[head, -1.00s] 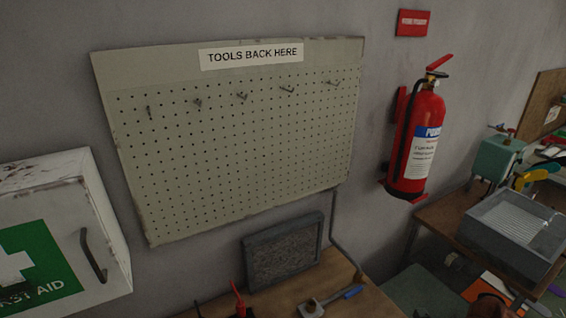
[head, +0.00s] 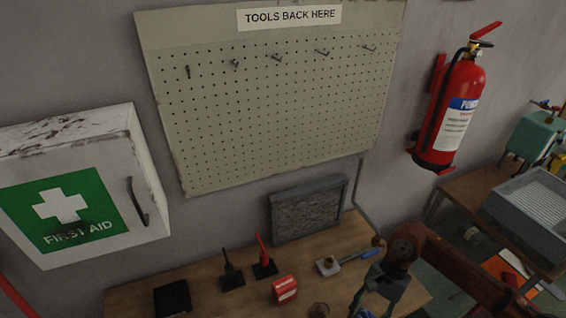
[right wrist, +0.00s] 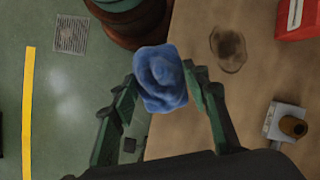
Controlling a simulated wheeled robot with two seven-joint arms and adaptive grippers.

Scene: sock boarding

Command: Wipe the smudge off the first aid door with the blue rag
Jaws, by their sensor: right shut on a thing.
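The first aid cabinet (head: 150,190) hangs on the wall at the left of the head view. Its white door carries a green panel (head: 25,205) with a white cross. A dark smudge (head: 72,229) lies between the cross and the lettering, partly over the letters. My right gripper (head: 374,296) is low in the head view, over the bench's right part. In the right wrist view it is shut on the bunched blue rag (right wrist: 160,78), held between its fingertips. A bit of blue rag (head: 363,313) shows at the head view's bottom edge. My left gripper is not in view.
A pegboard (head: 270,110) and fire extinguisher (head: 452,110) are on the wall. The space before the cabinet door looks clear.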

